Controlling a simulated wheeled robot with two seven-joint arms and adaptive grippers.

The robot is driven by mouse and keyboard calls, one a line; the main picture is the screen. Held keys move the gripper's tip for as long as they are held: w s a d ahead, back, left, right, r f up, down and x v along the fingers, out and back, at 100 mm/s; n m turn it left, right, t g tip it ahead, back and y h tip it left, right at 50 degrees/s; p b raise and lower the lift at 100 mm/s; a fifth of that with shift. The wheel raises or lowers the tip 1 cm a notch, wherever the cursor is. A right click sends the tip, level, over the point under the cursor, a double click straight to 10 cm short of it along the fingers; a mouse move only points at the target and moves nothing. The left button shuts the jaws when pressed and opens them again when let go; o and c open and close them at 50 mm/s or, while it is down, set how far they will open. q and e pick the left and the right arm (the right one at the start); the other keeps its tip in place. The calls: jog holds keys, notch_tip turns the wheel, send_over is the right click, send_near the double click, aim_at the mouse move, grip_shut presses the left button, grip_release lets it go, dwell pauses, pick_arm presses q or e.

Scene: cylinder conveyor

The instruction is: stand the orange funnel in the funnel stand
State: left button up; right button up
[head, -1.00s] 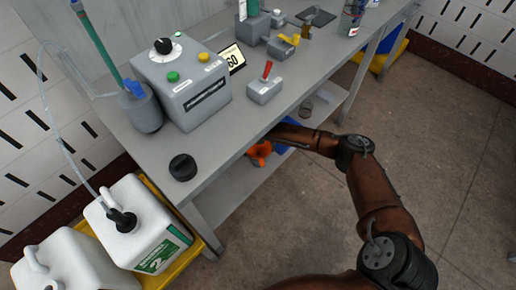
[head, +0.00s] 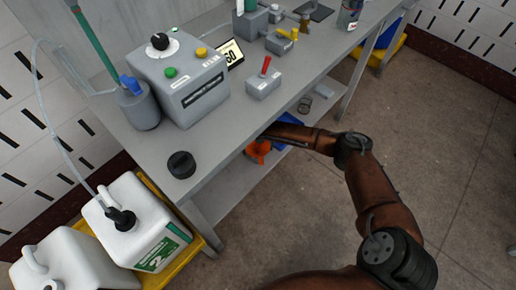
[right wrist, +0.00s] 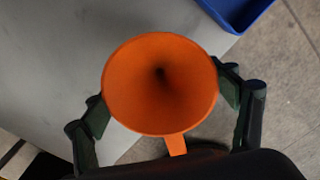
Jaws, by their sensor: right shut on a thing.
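The orange funnel (right wrist: 160,84) fills the middle of the right wrist view, its wide mouth facing the camera and its tab pointing down. My right gripper (right wrist: 163,92) is shut on it, one dark finger on each side. In the head view the funnel (head: 259,150) shows partly below the bench's front edge, above the lower shelf; the bench top hides the fingertips. A low black round piece (head: 181,164) sits at the bench's near left corner; I cannot tell whether it is the funnel stand. My left gripper is out of view.
The bench top (head: 225,135) overhangs the funnel and gripper. A blue bin (head: 288,143) is beside them on the lower shelf (head: 233,185), with a small jar (head: 305,104) farther right. A grey control box (head: 180,78) and red-lever box (head: 263,82) stand on top.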

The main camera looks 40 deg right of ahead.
aim_at(258, 149)
jog(key=shift+f, duration=0.15)
dwell(0.5)
jog(key=o, duration=1.3)
notch_tip(258, 149, up, 8)
jog(key=shift+f, duration=0.25)
